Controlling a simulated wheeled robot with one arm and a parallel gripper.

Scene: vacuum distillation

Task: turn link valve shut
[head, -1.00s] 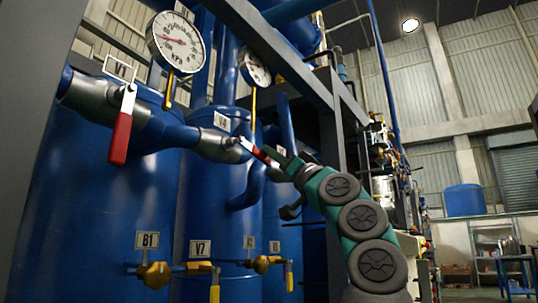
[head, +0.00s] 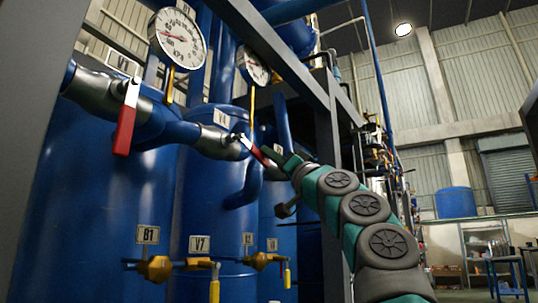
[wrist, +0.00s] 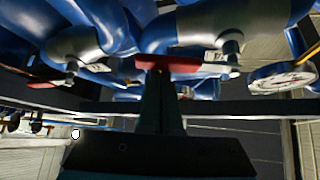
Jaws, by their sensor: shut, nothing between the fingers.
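The valve under the tag V4 (head: 221,117) sits on the blue pipe between the tanks. Its red lever (head: 257,153) slants down to the right in the head view. My gripper (head: 284,160) is shut and empty, with its tip at the lever's lower end. In the wrist view, my shut fingers (wrist: 160,82) reach up to a red lever (wrist: 185,62) and overlap its left part; whether they touch it is hard to tell. Another valve on the left has a red lever (head: 125,128) that hangs nearly straight down.
Two round gauges (head: 178,39) (head: 253,67) stand above the pipe. A dark frame beam (head: 270,52) crosses above my arm and a post (head: 329,190) stands close beside it. Yellow-handled valves (head: 156,267) (head: 261,260) sit low on the tanks.

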